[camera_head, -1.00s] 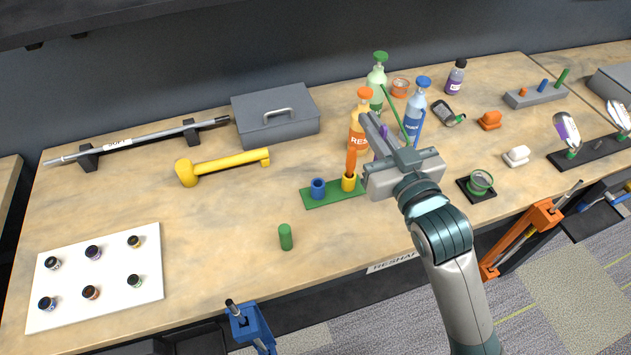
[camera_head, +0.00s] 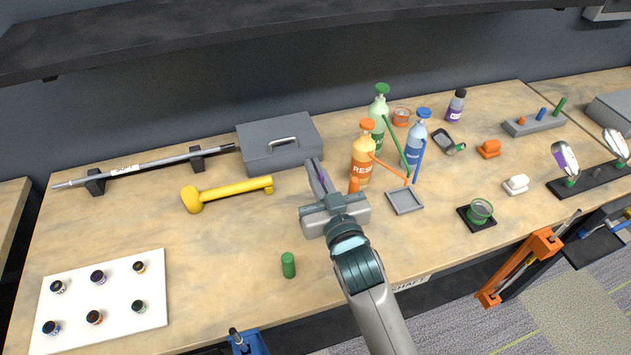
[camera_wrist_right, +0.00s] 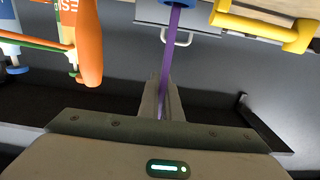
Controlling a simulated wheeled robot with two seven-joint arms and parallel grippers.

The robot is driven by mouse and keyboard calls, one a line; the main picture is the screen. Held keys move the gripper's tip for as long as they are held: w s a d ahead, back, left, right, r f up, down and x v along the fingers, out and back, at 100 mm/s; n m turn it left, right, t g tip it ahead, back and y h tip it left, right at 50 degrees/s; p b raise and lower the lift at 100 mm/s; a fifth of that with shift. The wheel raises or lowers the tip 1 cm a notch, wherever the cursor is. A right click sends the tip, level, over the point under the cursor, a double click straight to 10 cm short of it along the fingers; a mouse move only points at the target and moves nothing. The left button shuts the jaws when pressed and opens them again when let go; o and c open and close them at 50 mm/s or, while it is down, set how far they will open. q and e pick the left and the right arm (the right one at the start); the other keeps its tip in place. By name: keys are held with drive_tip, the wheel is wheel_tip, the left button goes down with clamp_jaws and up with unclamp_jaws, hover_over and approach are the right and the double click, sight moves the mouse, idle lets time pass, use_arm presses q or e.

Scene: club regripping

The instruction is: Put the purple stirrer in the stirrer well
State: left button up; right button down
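My right gripper (camera_head: 317,172) is shut on the purple stirrer (camera_head: 322,180) in the head view. The right wrist view shows the long, thin purple stirrer (camera_wrist_right: 166,62) between the fingers (camera_wrist_right: 160,100). My left gripper is not in view.
The orange bottle (camera_head: 363,155), blue bottle (camera_head: 415,145) and green bottle (camera_head: 378,115) stand behind and right. A green cylinder (camera_head: 288,265) stands in front.

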wheel_tip(320, 180, down, 4)
drive_tip(key=shift+r+p, duration=0.1)
drive_tip(key=shift+p, duration=0.35)
drive_tip(key=shift+f, duration=0.2)
drive_tip(key=c, duration=2)
unclamp_jaws()
drive_tip(key=shift+r, duration=0.1)
drive_tip(key=shift+s, duration=0.15)
drive_tip(key=shift+b+v, duration=1.45)
drive_tip(key=shift+v, duration=4.45)
